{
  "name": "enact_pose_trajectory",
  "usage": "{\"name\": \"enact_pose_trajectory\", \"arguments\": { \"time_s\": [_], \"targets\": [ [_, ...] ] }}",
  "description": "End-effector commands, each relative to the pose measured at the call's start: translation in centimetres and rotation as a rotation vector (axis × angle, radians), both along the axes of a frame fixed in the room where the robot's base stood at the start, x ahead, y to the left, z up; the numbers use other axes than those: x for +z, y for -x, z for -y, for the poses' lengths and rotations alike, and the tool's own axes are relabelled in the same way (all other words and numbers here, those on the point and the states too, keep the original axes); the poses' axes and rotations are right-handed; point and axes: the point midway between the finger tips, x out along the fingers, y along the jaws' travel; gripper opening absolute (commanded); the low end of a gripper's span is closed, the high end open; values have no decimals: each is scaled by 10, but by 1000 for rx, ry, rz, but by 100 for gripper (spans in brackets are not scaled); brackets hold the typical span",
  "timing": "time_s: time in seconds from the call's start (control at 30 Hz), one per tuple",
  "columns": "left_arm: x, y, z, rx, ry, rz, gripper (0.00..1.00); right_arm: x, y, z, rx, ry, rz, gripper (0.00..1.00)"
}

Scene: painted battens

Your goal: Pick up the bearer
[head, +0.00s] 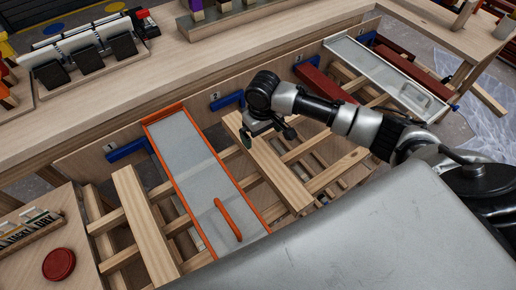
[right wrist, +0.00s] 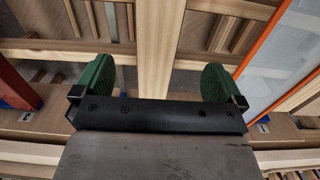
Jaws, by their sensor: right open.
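A pale bare wooden bearer (head: 272,170) lies slantwise across the lower rails in the middle of the head view, by the blue bar marked 2. A similar pale plank (head: 146,228) lies further left, so I cannot tell for sure which one is meant. My right gripper (head: 268,135) is over the far end of the middle bearer. In the right wrist view the green-padded fingers (right wrist: 155,82) are wide apart and empty. The bearer (right wrist: 158,40) runs between them, below, with clear gaps on both sides. My left gripper is not in view.
An orange-framed grey panel with a handle (head: 192,158) lies left of the bearer. A red batten (head: 325,83) and a grey-framed panel (head: 385,72) lie to the right. Blue bars (head: 127,150) line the back board. A red disc (head: 59,264) sits front left.

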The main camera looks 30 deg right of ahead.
Motion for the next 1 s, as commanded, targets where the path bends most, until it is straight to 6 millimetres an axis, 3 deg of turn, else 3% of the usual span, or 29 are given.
{"name": "enact_pose_trajectory", "arguments": {
  "time_s": [0.2,0.47,0.7,1.0],
  "targets": [
    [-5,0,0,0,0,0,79,-36,1,0,-1,0,-3,100],
    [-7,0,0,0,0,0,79,-58,1,1,0,1,-2,100],
    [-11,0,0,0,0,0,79,-94,4,4,0,2,-4,100],
    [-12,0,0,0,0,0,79,-105,3,3,2,1,0,100]
  ]
}}
